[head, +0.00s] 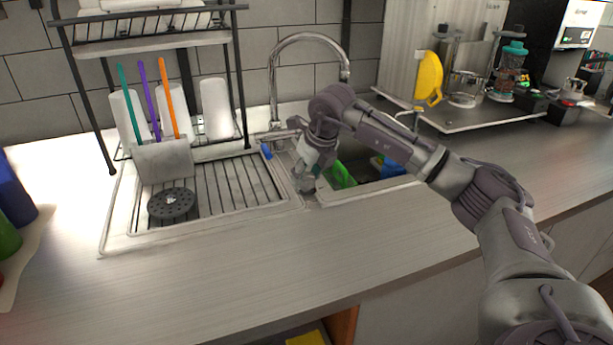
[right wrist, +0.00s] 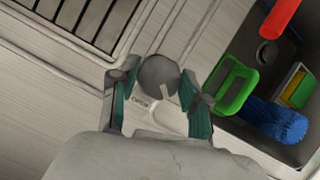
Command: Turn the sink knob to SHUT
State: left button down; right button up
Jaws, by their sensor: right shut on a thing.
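The sink knob (right wrist: 157,75) is a round grey disc with a small pale pointer at its lower right in the right wrist view. My right gripper (right wrist: 158,90) has its two teal-padded fingers on either side of the knob and is shut on it. A small dark label (right wrist: 140,100) lies beside the knob, too small to read surely. In the head view my right gripper (head: 308,182) points down at the ledge between drainboard and basin, and it hides the knob there. My left gripper is in neither view.
The sink basin, right of the gripper, holds a green frame (right wrist: 233,88), a blue brush (right wrist: 275,121) and a red cylinder (right wrist: 281,17). The faucet (head: 274,85) stands behind. A dish rack (head: 237,95) and round drain cover (head: 171,203) are left. The front counter (head: 230,275) is clear.

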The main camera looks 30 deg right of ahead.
jog(key=n+y, duration=0.1)
jog(key=n, duration=0.2)
jog(key=shift+d+r+n+p, duration=0.1)
jog(key=shift+r+n+p, duration=0.05)
jog(key=shift+n+p, duration=0.25)
jog(key=n+g+y+p, duration=0.1)
jog(key=n, duration=0.3)
jog(key=shift+w+y, duration=0.1)
jog(key=shift+y, duration=0.3)
jog(key=shift+n, duration=0.3)
jog(key=o, duration=1.1)
jog(key=shift+o, duration=0.2)
jog(key=shift+d+r, duration=0.1)
jog(key=v, duration=1.1)
jog(key=shift+r, duration=0.25)
jog(key=shift+d+r+p, duration=0.1)
jog(key=shift+p, duration=0.25)
